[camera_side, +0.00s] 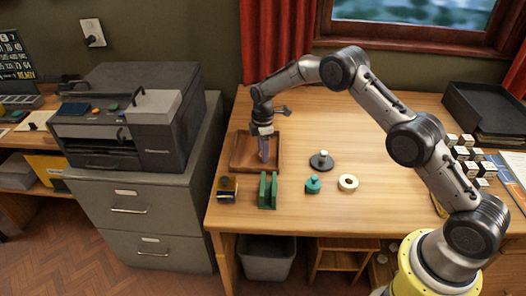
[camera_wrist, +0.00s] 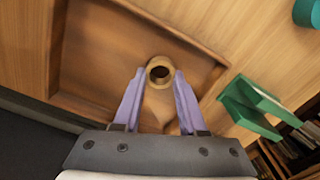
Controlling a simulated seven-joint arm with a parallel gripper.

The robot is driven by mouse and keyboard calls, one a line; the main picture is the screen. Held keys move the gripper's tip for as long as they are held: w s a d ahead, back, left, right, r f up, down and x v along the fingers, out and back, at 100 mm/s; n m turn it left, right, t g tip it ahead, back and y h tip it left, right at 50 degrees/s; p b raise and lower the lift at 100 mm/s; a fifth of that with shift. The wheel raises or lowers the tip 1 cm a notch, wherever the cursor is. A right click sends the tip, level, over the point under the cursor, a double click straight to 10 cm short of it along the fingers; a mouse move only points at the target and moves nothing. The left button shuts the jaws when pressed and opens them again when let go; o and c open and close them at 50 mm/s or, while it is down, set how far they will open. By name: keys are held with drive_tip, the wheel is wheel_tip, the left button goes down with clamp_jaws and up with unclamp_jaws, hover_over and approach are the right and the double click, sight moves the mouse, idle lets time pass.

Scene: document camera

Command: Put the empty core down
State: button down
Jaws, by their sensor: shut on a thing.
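The empty core (camera_wrist: 160,73) is a small brown cardboard-coloured ring with an open hole, seen in the wrist view between the tips of my lavender fingers. My gripper (camera_wrist: 158,80) is shut on it. In the side view my gripper (camera_side: 264,158) points down over the brown wooden tray (camera_side: 240,152) at the desk's left side. The core cannot be made out there. The tray's floor (camera_wrist: 100,55) lies beneath the core in the wrist view. I cannot tell whether the core touches it.
A green two-walled stand (camera_side: 268,191) is just in front of the tray, with a yellow-and-black item (camera_side: 227,187) to its left. A teal piece (camera_side: 312,184), a cream roll (camera_side: 348,183) and a dark disc with a post (camera_side: 321,161) stand to the right.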

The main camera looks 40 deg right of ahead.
drive_tip(key=shift+c, duration=2.3)
unclamp_jaws()
drive_tip(key=shift+f, duration=0.15)
wheel_tip(320, 180, up, 13)
drive_tip(key=shift+f, duration=0.2)
drive_tip(key=s+r+m+t, duration=0.3)
drive_tip(key=s+r+m, duration=0.3)
drive_tip(key=s+r, duration=1.2)
drive_tip(key=s+a+f+m+t, duration=0.1)
drive_tip(key=s+m, duration=0.6)
drive_tip(key=s, duration=1.6)
drive_tip(key=shift+s+a+m+t, duration=0.2)
drive_tip(key=shift+m+t, duration=0.1)
drive_tip(key=shift+t, duration=0.5)
